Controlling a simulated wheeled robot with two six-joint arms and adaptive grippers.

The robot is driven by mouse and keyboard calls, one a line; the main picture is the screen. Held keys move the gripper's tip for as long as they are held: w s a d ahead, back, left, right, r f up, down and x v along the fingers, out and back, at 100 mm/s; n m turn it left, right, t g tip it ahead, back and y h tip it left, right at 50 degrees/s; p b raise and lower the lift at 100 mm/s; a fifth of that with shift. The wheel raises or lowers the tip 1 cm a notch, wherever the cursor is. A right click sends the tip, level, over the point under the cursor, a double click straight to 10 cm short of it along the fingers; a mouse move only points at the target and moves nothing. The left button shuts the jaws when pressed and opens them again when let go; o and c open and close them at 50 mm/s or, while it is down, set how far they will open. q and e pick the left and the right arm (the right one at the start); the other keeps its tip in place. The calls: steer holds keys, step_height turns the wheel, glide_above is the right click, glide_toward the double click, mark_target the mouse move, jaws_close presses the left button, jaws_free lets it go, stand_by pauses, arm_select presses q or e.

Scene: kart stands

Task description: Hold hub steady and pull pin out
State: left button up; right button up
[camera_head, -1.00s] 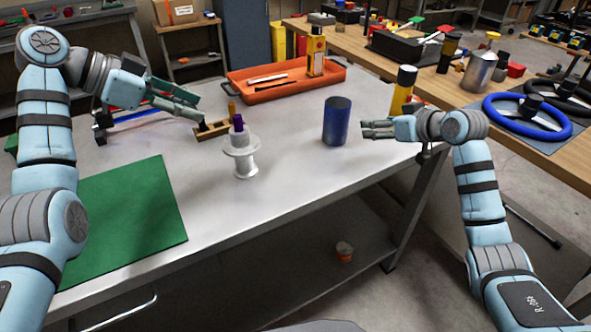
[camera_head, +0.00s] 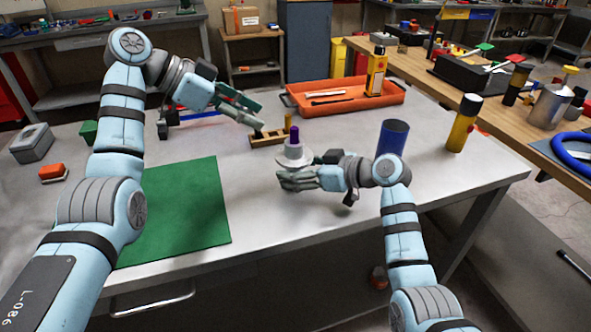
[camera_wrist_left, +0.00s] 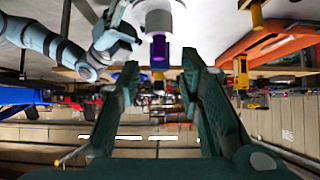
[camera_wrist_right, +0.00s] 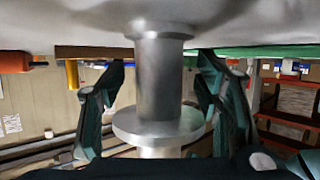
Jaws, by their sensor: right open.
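The pale grey, spool-like hub (camera_head: 294,157) stands upright on the metal table. A purple pin (camera_head: 294,135) sticks up from its top. My right gripper (camera_head: 287,179) is at the hub's near side. In the right wrist view its open fingers stand on either side of the hub's stem (camera_wrist_right: 160,80), with gaps visible. My left gripper (camera_head: 258,118) is behind and left of the hub, apart from it. In the left wrist view its fingers are wide open and empty, and the purple pin (camera_wrist_left: 159,52) shows ahead between them. The hub's lower part is hidden in the head view.
A wooden block (camera_head: 266,139) with an upright yellow peg is behind the hub. A blue cylinder (camera_head: 392,139) and a yellow bottle (camera_head: 462,124) stand to the right. An orange tray (camera_head: 346,101) is at the back. A green mat (camera_head: 190,210) lies at the front left.

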steer(key=shift+w+a+f, duration=0.25)
steer(key=shift+w+a, duration=0.15)
steer(key=shift+a, duration=0.15)
steer(key=shift+c, duration=0.6)
